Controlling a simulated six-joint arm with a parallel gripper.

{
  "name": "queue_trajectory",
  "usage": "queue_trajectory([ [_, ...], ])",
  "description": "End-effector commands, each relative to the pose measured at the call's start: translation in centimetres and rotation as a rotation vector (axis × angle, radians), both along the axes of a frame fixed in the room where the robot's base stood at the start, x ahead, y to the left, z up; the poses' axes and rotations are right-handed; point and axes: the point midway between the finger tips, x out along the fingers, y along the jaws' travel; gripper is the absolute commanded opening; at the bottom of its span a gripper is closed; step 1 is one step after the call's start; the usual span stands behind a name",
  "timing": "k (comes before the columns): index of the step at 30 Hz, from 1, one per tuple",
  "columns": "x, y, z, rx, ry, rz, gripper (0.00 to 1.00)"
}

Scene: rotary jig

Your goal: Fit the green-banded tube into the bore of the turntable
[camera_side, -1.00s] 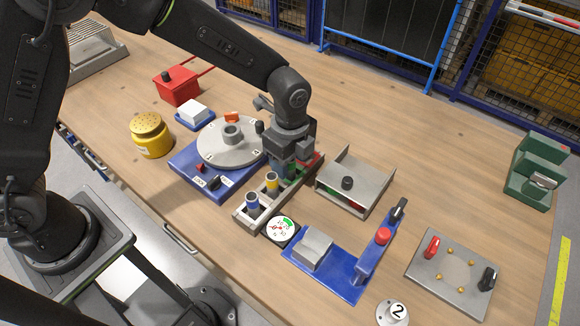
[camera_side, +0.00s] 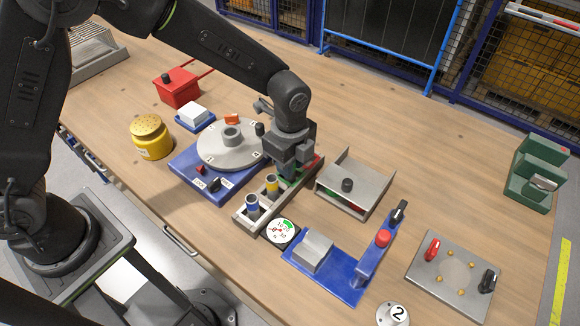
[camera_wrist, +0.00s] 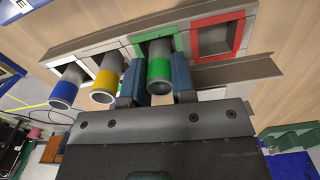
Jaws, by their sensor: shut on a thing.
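The green-banded tube (camera_wrist: 159,68) stands in the green-framed slot of the rack (camera_side: 246,218). My gripper (camera_wrist: 157,84) is shut on the green-banded tube, with one blue finger on each side of it. In the side view my gripper (camera_side: 286,172) is low over the rack and hides most of that tube. The turntable (camera_side: 222,153) is a grey disc on a blue base, left of my gripper. Its bore (camera_side: 232,131) is in a raised collar at the middle of the disc.
The rack also holds a yellow-banded tube (camera_side: 272,184) and a blue-banded tube (camera_side: 252,203). Its red-framed slot (camera_wrist: 216,37) is empty. A grey tray (camera_side: 372,192) stands right of the rack, and a dial gauge (camera_side: 283,232) lies in front.

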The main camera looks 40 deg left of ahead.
Motion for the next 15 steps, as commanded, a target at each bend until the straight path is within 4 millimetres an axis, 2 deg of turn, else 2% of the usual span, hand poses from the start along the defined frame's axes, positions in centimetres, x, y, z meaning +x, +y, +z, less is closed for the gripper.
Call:
queue_trajectory([
  [8, 0.1, 0.0, 1.2, -0.001, -0.003, 0.0, 0.0],
  [14, 0.1, -0.1, 4.5, -0.004, -0.006, 0.0, 0.0],
  [15, 0.0, 1.1, 4.8, -0.001, -0.002, 0.005, 0.0],
])
